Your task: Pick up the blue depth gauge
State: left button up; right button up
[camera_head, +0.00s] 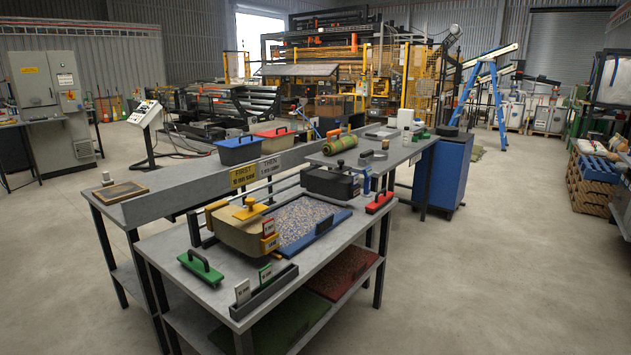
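A long blue bar with a dark handle (314,232) lies along the near right edge of a tray of speckled gravel-like fill (299,218) on the front workbench. It looks like the blue depth gauge, though I see no label naming it. A similar green handled piece (201,268) lies at the bench's left, and a red one (379,203) at its right corner. Neither of my grippers is in view, and nothing touches the blue bar except the tray area around it.
A tan block with yellow handle (241,228) sits at the tray's left end. A slotted dark holder with small cards (264,291) lies at the bench's front edge. A black box (330,183) stands behind the tray. Open concrete floor (480,270) lies to the right.

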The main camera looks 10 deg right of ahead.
aim_at(368, 172)
jog(key=i+l+u, duration=0.45)
jog(key=l+u, duration=0.25)
jog(key=i+l+u, duration=0.15)
jog(key=l, duration=0.25)
jog(key=i+l+u, duration=0.15)
jog(key=l, duration=0.2)
jog(key=i+l, duration=0.15)
jog(key=l, duration=0.35)
jog(key=i+l+u, duration=0.1)
jog(key=l, duration=0.4)
jog(key=i+l, duration=0.1)
jog(key=l, duration=0.45)
jog(key=i+l+u, duration=0.1)
jog(key=l, duration=0.4)
jog(key=i+l, duration=0.1)
jog(key=l, duration=0.45)
